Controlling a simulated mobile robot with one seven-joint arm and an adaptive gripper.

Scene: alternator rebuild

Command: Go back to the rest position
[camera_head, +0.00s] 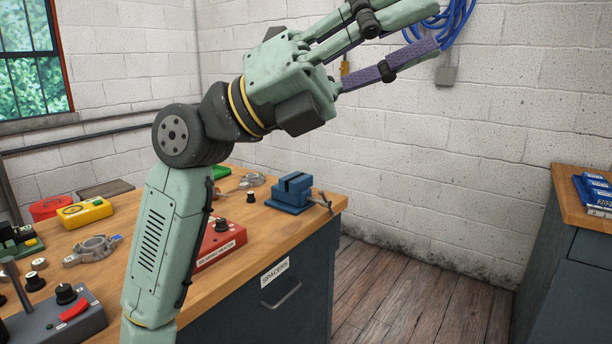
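My arm rises in pale green from the lower left of the head view and bends at a dark round joint. My gripper (428,30) is at the top, right of centre, raised well above the bench and pointing right and slightly upward. Its pale green and purple-padded fingers are spread, with the wall showing between them. I see nothing held between them. One upper finger reaches the top edge of the view.
The wooden workbench (245,262) carries a blue vise (291,193), a red box (222,238), a yellow meter (84,212), a grey metal part (94,250) and a grey control box (62,318). A cabinet (578,262) stands right. The floor (410,300) between is clear.

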